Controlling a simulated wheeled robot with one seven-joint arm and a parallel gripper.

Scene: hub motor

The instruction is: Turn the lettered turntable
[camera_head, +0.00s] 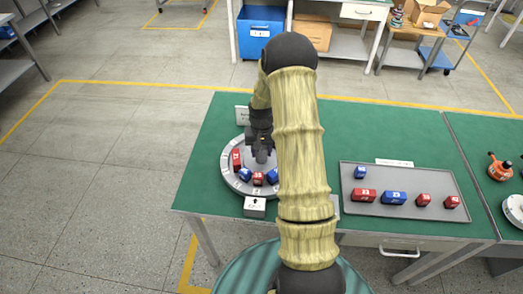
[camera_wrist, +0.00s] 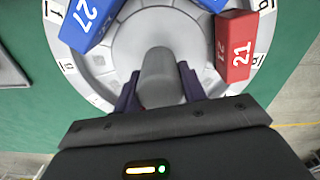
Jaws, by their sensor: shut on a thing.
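The turntable (camera_head: 228,177) is a round light-grey disc with letters on its rim, on the green table. Red and blue numbered blocks sit on it, among them a red block (camera_head: 237,158) and a blue block (camera_head: 245,174). In the wrist view, a blue block marked 27 (camera_wrist: 85,22) is at upper left and a red block marked 21 (camera_wrist: 236,45) at upper right of the turntable (camera_wrist: 125,25). My gripper (camera_wrist: 160,92) points down at the centre, its dark fingers on both sides of the grey central knob (camera_wrist: 159,68), shut on it. My arm hides the disc's right side in the head view.
A grey block with an arrow (camera_head: 255,207) stands at the turntable's front edge. A grey tray (camera_head: 350,190) with several red and blue blocks lies to the right, with a white label behind it. Orange parts (camera_head: 499,167) are on the far-right table. The table's front-left corner is clear.

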